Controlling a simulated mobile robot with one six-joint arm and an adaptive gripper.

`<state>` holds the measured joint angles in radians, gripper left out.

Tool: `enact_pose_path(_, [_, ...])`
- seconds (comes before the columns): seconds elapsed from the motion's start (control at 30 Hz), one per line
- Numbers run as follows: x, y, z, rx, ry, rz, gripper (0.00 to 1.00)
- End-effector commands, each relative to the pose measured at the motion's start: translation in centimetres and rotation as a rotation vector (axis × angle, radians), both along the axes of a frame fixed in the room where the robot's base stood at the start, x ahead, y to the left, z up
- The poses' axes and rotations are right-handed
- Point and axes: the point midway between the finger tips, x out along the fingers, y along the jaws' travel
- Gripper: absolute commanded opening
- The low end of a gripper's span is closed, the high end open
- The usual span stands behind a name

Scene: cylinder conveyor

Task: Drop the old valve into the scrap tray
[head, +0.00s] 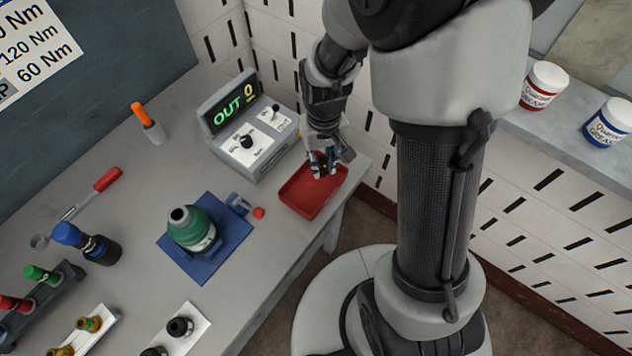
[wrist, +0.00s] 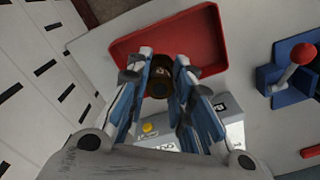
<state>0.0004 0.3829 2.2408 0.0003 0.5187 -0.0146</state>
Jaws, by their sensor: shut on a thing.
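My gripper (head: 322,172) is over the red scrap tray (head: 301,199) at the bench's right end. In the wrist view, my gripper (wrist: 161,75) is shut on a dark brown, round-ended valve (wrist: 157,88), held between its two blue-padded fingers. The red tray (wrist: 200,35) lies beyond the valve in that view. Most of the valve is hidden by the fingers. I cannot tell how high it is above the tray floor.
A grey control box (head: 247,125) reading "OUT 0" stands just behind the tray. A green cylinder (head: 192,227) sits on a blue fixture (head: 217,259) to the left, with a red-knobbed clamp (head: 258,212) between it and the tray. The bench edge is close to the tray.

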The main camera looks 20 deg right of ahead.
Motion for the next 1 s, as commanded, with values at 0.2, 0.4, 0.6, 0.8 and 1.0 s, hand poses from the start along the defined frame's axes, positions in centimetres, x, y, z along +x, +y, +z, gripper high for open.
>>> enact_pose_path(0.2, [0.0,0.0,-1.4,0.0,-0.001,-0.006,0.0])
enact_pose_path(0.4, [0.0,0.0,-3.7,0.0,0.0,-0.005,0.0])
enact_pose_path(0.6, [-0.1,0.0,-5.9,0.0,0.001,-0.005,0.0])
enact_pose_path(0.8, [0.0,0.0,-6.3,0.0,0.0,-0.004,0.0])
enact_pose_path(1.0, [0.0,0.0,-6.2,0.0,-0.001,-0.004,0.23])
